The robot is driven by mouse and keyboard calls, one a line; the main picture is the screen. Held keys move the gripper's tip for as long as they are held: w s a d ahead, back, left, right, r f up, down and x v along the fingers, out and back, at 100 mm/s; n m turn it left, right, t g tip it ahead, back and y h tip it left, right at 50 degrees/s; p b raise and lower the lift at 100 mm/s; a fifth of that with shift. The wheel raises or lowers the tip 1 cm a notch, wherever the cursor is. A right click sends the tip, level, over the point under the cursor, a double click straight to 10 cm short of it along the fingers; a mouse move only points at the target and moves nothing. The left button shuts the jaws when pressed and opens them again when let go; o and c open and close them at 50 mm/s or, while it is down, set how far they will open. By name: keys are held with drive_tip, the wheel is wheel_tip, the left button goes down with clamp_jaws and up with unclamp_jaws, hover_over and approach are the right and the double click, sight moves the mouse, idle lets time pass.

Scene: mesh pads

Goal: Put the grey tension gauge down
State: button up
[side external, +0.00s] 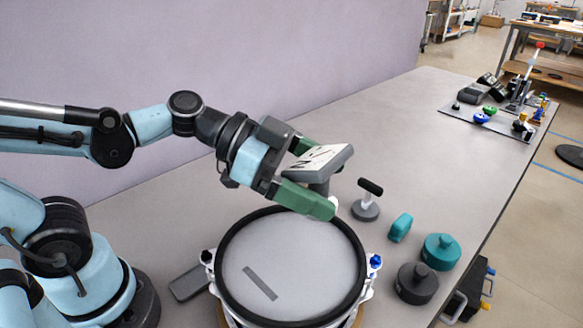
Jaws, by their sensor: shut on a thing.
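The grey tension gauge (322,160) is a tilted box with a pale marked face and a short grey stem beneath. My gripper (322,182) has two green fingers and is shut on the gauge. It holds the gauge in the air, above and behind the far rim of the round mesh pad (300,243). The pad has a black rim and a pale grey surface. The near finger hides part of the gauge's lower body.
A dark strip (260,283) lies on the pad. A black-handled tool (367,207), a teal block (400,227), a teal weight (441,252) and a dark grey weight (416,284) stand to the right. A grey slab (188,284) lies left.

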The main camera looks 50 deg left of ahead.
sight(328, 177)
drive_tip(key=shift+s+d+r+m+g+h, duration=0.25)
drive_tip(key=shift+d+r+m+g, duration=0.2)
drive_tip(key=shift+d+r, duration=0.1)
drive_tip(key=shift+s+d+r+m+g+h, duration=0.2)
drive_tip(key=shift+d+r+m+g+h, duration=0.05)
drive_tip(key=shift+d+r+m+g, duration=0.25)
drive_tip(key=shift+s+d+f, duration=0.1)
drive_tip(key=shift+d, duration=0.1)
drive_tip(key=shift+f, duration=3.8)
drive_tip(key=shift+f, duration=0.55)
drive_tip(key=o, duration=1.3)
drive_tip(key=shift+s, duration=0.1)
drive_tip(key=shift+r, duration=0.1)
drive_tip(key=shift+r, duration=0.4)
drive_tip(key=v, duration=1.2)
